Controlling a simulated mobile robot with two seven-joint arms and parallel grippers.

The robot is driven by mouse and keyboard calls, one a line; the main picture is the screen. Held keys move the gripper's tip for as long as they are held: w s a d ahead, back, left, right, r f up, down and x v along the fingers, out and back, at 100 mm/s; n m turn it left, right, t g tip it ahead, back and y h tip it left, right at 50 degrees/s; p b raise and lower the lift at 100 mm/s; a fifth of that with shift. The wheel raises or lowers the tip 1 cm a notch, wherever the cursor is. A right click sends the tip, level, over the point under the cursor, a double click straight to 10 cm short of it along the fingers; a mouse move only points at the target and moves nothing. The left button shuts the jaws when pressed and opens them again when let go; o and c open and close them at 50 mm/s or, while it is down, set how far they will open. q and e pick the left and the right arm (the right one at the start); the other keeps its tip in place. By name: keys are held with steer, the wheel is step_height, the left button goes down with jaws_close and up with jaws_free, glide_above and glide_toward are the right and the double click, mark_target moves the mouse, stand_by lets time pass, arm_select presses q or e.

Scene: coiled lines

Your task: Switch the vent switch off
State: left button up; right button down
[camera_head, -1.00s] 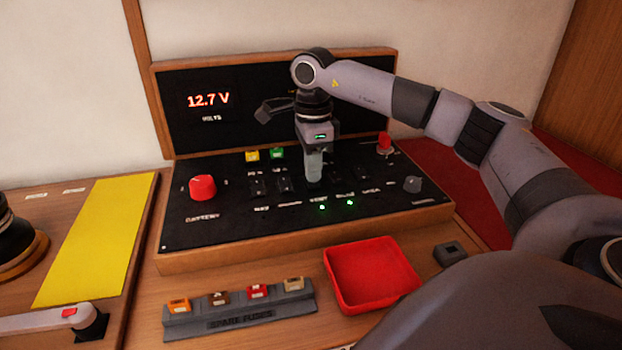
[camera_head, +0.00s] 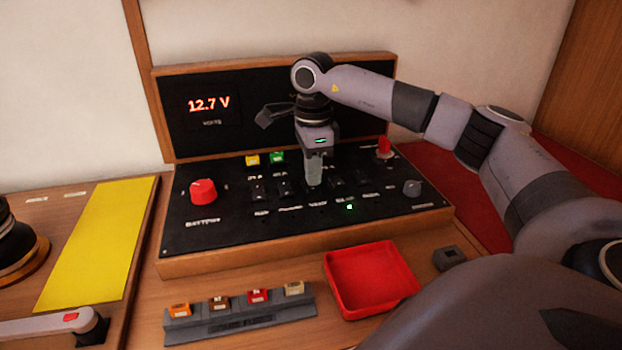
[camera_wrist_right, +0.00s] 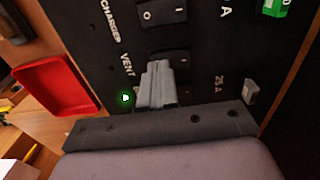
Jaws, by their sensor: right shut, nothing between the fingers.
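The black switch panel (camera_head: 235,222) carries a row of black rocker switches. In the right wrist view, the vent rocker (camera_wrist_right: 172,60) is beside the printed VENT label (camera_wrist_right: 127,65), partly hidden by my fingers. My right gripper (camera_head: 314,182) points down at the panel, shut and empty. In the wrist view its fingertips (camera_wrist_right: 158,70) overlap the near part of the vent rocker; I cannot tell whether they touch it. No lamp glows by the VENT label. One green lamp (camera_head: 350,207) glows to the right of it in the head view. My left gripper is not in view.
A red battery knob (camera_head: 203,191), a grey knob (camera_head: 412,188) and a red-capped switch (camera_head: 384,147) stand up from the panel. In front are a red tray (camera_head: 372,280) and a spare fuse rack (camera_head: 240,318). A white handle (camera_head: 45,323) lies at lower left.

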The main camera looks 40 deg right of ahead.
mark_target(313, 188)
step_height(313, 188, up, 6)
steer(key=p, duration=0.4)
steer(key=shift+p, duration=0.4)
steer(key=shift+f, duration=0.1)
